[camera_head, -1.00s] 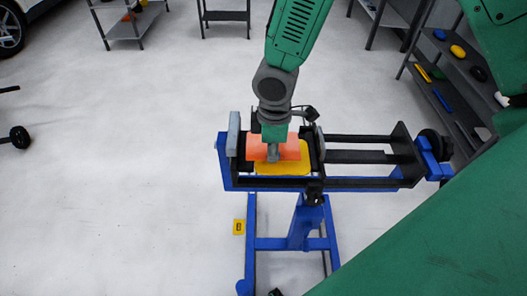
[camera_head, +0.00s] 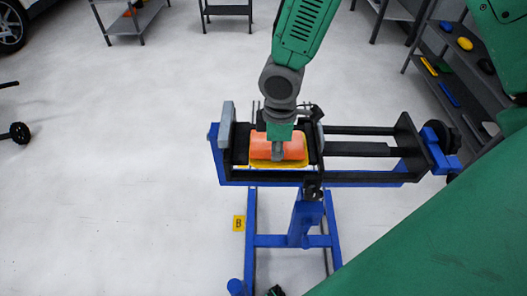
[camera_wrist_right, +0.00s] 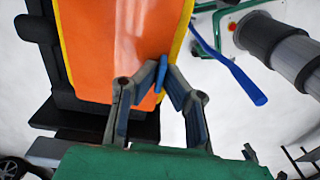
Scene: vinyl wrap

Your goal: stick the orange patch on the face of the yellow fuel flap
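The yellow fuel flap (camera_head: 292,165) sits in the black clamp of a blue stand. The orange patch (camera_head: 293,149) lies over its face, with a yellow strip showing along the near edge. In the right wrist view the orange patch (camera_wrist_right: 120,45) fills the upper left, with a thin yellow border of the flap (camera_wrist_right: 178,32) beside it. My left gripper is not in view.
The blue stand (camera_head: 300,235) has black rails (camera_head: 365,150) reaching right and a grey clamp jaw (camera_head: 228,125) at left. A yellow marker (camera_head: 239,223) is on the floor. Shelves (camera_head: 465,75) stand at upper right. The floor at left is mostly clear.

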